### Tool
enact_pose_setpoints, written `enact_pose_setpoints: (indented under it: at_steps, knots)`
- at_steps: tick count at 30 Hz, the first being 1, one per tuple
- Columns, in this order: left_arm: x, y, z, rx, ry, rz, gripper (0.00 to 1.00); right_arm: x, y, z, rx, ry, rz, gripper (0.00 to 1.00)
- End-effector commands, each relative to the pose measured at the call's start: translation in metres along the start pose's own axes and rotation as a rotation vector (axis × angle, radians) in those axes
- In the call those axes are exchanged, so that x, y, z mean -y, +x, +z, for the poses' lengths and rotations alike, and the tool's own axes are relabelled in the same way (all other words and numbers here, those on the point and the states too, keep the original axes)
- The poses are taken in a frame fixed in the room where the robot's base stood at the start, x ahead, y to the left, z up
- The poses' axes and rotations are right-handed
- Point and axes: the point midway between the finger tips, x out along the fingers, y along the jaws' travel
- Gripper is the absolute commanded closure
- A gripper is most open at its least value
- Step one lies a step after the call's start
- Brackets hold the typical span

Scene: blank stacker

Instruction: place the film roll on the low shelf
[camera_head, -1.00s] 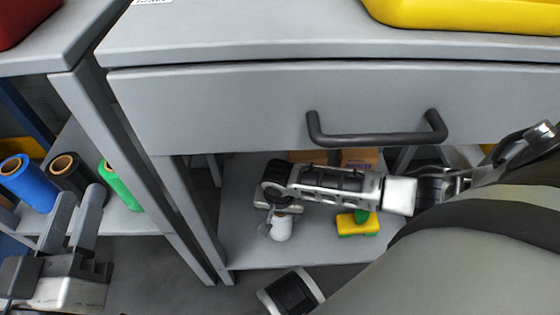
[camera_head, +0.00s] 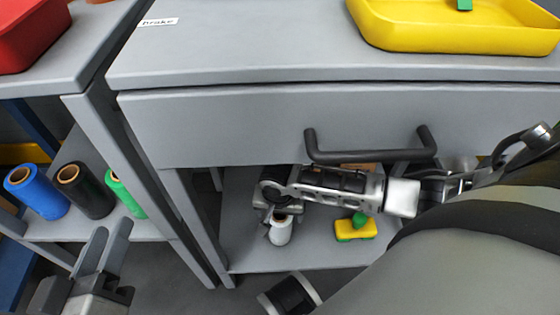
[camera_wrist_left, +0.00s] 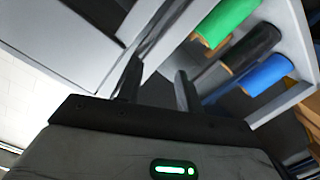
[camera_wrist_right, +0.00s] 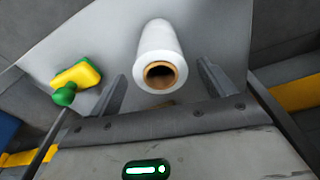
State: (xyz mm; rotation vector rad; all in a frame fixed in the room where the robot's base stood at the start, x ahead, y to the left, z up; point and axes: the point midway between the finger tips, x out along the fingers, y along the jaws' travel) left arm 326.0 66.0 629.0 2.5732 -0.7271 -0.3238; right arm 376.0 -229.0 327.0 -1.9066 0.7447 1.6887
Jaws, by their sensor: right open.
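The white film roll (camera_head: 281,230) stands on the grey low shelf (camera_head: 248,254) under the drawer. My right gripper (camera_head: 276,209) is open at the roll. In the right wrist view the roll (camera_wrist_right: 158,45) lies between the spread fingers of this gripper (camera_wrist_right: 165,90), its brown core facing the camera; contact with the fingers cannot be told. The gripper and arm hide part of the shelf behind. My left gripper (camera_head: 106,245) is empty and open with a narrow gap, in front of the left rack; its fingers also show in the left wrist view (camera_wrist_left: 158,85).
Blue (camera_head: 37,192), black (camera_head: 85,190) and green (camera_head: 125,193) rolls stand on the left rack. A yellow and green brush (camera_head: 356,229) is on the low shelf, right of the roll. The drawer handle (camera_head: 370,155) juts out just above my right forearm.

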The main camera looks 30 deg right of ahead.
Motion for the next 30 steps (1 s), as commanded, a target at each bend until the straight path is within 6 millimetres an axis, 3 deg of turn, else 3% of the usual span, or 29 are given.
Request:
enact_pose_setpoints:
  at_steps: [1,7,30]
  knots:
    - [-0.001,-0.001,-0.005,0.015,0.025,-0.014,0.64,0.000,-0.016,0.000,0.000,0.000,-0.001,0.18]
    - [0.005,-0.002,0.001,0.052,0.083,-0.050,0.64,0.000,-0.036,0.000,0.000,0.001,0.000,0.18]
    - [0.007,-0.002,0.003,0.056,0.097,-0.055,0.64,0.000,-0.037,0.000,0.000,0.000,0.001,0.18]
